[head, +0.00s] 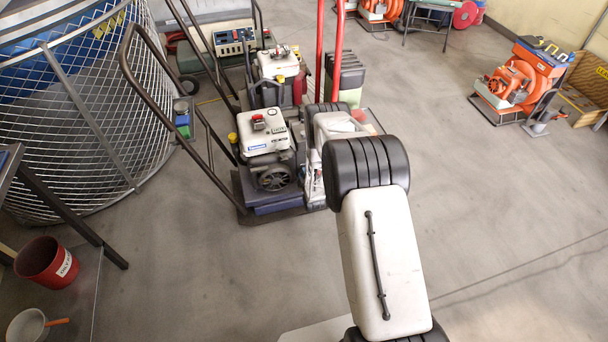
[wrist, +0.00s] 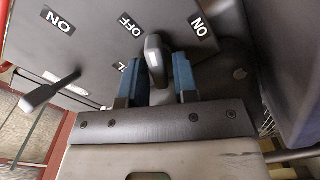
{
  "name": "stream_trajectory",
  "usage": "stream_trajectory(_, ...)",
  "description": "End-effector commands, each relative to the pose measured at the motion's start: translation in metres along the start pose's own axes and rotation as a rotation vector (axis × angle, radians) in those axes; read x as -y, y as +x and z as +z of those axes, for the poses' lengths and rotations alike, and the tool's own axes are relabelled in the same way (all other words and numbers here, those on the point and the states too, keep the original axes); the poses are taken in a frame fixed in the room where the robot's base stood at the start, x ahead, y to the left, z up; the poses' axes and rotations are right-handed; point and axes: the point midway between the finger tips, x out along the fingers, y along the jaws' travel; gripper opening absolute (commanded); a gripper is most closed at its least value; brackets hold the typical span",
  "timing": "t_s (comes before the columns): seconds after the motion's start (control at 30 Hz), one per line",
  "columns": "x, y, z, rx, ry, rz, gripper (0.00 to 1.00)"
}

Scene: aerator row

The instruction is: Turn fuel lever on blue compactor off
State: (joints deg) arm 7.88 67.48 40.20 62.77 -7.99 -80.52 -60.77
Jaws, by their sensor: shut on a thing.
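In the wrist view my gripper (wrist: 159,68) is shut on a dark grey lever (wrist: 154,48), with one blue finger on each side. The lever's rounded end stands up between the fingertips. It lies between an OFF label (wrist: 130,23) and an ON label (wrist: 202,27) on a dark grey panel. In the head view the blue compactor (head: 271,200) stands left of my arm, with a dark blue base and a white-topped engine (head: 262,138). My gripper is hidden there behind my arm. I cannot tell which machine carries the held lever.
A second lever (wrist: 50,92) sticks out at left in the wrist view, near another ON label (wrist: 58,21). Other machines stand close behind the compactor, one with red handle bars (head: 336,55). A wire-mesh drum (head: 90,130) stands left.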

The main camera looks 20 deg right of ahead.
Motion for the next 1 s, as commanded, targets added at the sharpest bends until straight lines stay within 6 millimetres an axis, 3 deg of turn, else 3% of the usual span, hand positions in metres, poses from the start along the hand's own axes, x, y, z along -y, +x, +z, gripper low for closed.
stream_trajectory(0.5,0.0026,0.0,0.0005,0.0,-0.411,0.001,0.04)
stream_trajectory(1.0,0.0029,0.0007,0.0007,0.0,-0.504,0.001,0.04)
